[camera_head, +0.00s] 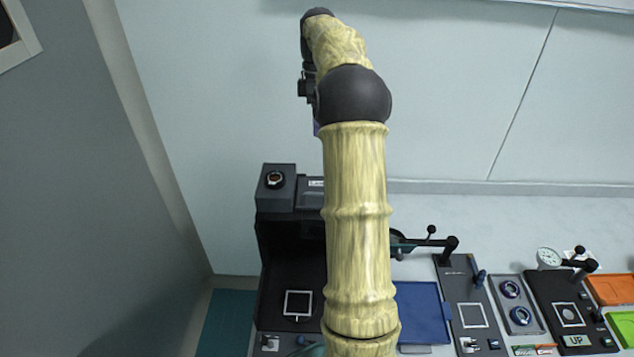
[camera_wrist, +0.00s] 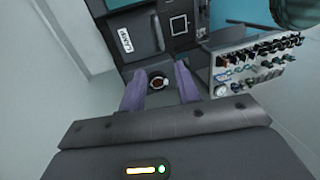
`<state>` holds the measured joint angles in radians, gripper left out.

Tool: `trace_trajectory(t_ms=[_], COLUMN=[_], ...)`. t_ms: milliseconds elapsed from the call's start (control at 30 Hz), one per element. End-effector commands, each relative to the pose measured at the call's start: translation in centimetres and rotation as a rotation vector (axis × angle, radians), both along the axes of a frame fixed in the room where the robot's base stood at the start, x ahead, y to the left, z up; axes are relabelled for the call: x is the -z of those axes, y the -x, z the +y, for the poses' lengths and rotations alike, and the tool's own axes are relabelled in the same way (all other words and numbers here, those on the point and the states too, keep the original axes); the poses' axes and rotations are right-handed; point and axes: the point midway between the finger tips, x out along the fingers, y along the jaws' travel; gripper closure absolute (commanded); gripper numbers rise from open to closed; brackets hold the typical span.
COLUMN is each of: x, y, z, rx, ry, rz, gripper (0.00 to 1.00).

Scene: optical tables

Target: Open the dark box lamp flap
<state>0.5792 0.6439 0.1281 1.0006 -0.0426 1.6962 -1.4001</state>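The dark box (camera_head: 262,240) stands at the left end of the bench in the head view. A grey panel with a white lamp label (camera_head: 316,183) is at its top, partly hidden by my arm. In the wrist view the label (camera_wrist: 125,39) is on a dark panel with a slim upright bar (camera_wrist: 158,32) beside it. I cannot tell how far this flap is open. A round dial (camera_head: 275,180) sits on the box's top left; in the wrist view the dial (camera_wrist: 159,82) appears between my fingers. My gripper (camera_wrist: 160,84) is open and empty, its purple fingers apart, not visibly touching anything.
Right of the box are a blue tray (camera_head: 422,312), a dark plate with a lever arm (camera_head: 452,247), a dial gauge (camera_head: 549,258), and orange (camera_head: 610,289) and green bins. A rack of small parts (camera_wrist: 255,60) shows in the wrist view. A wall stands behind.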

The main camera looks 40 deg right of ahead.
Motion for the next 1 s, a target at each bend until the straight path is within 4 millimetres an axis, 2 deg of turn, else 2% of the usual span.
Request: trace_trajectory(t_ms=[267,467,767,1000], x=[0.2,1.7,5.6,9.4], y=[0.0,0.3,1.0,1.6], z=[0.1,0.3,0.8,1.2], rx=[0.001,0.002,0.002,0.002], ry=[0.001,0.000,0.000,-0.001], rz=[-0.001,0.002,0.002,0.004], gripper=[0.67,0.67,0.67,0.67])
